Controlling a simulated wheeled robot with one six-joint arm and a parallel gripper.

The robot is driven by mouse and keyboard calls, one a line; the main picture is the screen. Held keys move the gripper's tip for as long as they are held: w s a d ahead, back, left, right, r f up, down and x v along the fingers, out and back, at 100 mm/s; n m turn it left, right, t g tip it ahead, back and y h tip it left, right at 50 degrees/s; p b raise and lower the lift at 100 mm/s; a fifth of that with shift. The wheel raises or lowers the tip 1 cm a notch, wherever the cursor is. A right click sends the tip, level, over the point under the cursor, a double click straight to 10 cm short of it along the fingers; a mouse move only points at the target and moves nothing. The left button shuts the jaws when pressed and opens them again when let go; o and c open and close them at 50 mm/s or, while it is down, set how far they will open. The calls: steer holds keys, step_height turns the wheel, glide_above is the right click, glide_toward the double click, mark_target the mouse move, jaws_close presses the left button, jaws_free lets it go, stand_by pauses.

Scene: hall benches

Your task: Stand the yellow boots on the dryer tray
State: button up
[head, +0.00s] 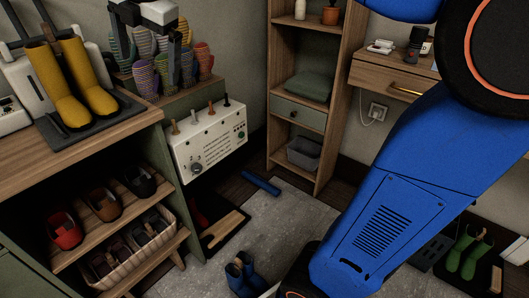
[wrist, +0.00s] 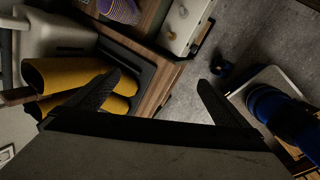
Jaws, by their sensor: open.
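The two yellow boots (head: 58,82) stand upright, side by side, on a dark tray (head: 82,133) on the wooden bench top at the left. A white unit with dark upright tubes stands behind them. In the wrist view, the boots (wrist: 65,75) show at the left and the tray's rim (wrist: 138,62) beside them. My gripper (head: 148,62) is open and empty, to the right of the boots and in front of the striped things in the head view. Both its fingers show in the wrist view (wrist: 160,78), apart from the boots. The boots' far sides are hidden.
Several striped knitted things (head: 145,75) stand right of the tray. A white panel with pegs and a dial (head: 209,142) is beside the bench. Shoes and a basket (head: 130,262) fill the lower shelves. Blue boots (head: 243,275) and green boots (head: 470,250) are on the floor.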

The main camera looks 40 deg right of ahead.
steer(key=s+d+f+m, duration=0.7)
steer(key=s+f+m, duration=0.5)
steer(key=f, duration=0.1)
steer(key=s+d+f+m, duration=0.7)
steer(key=s+f+m, duration=0.5)
steer(key=f, duration=0.1)
steer(key=shift+s+d+m+h, duration=0.3)
steer(key=shift+s+d+h, duration=0.05)
steer(key=shift+s+h, duration=0.05)
